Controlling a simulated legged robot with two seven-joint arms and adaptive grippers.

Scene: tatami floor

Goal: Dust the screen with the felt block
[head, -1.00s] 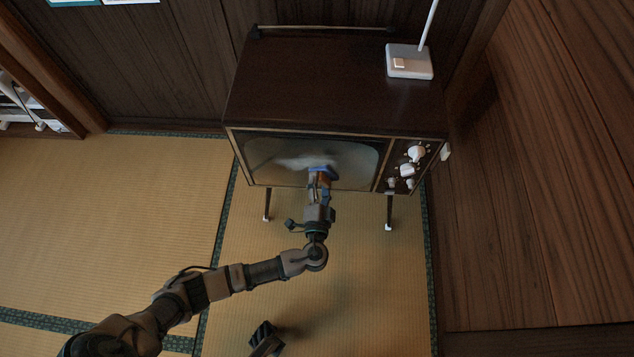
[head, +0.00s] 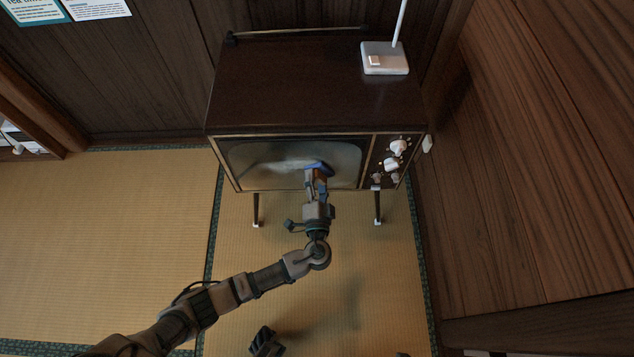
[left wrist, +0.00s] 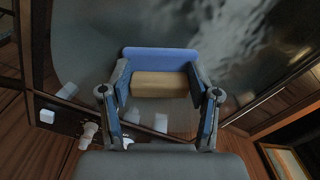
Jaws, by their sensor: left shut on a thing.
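The old television's screen (head: 245,160) faces me, with a pale, cloudy dust patch near its middle. It also fills much of the left wrist view (left wrist: 215,45), where grey smears show. My left gripper (head: 317,178) is in front of the screen's lower right part. It is shut on the felt block (left wrist: 160,85), a tan body with a blue face towards the glass. The block's blue edge (head: 318,166) appears at the screen; I cannot tell whether it touches. A dark gripper, seemingly my right one (head: 265,340), shows low in the head view; its jaw state is unclear.
The dark wooden television cabinet (head: 300,90) stands on thin legs, with white knobs (head: 396,147) right of the screen. An antenna base (head: 384,58) sits on top. Open tatami (head: 100,230) lies to the left.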

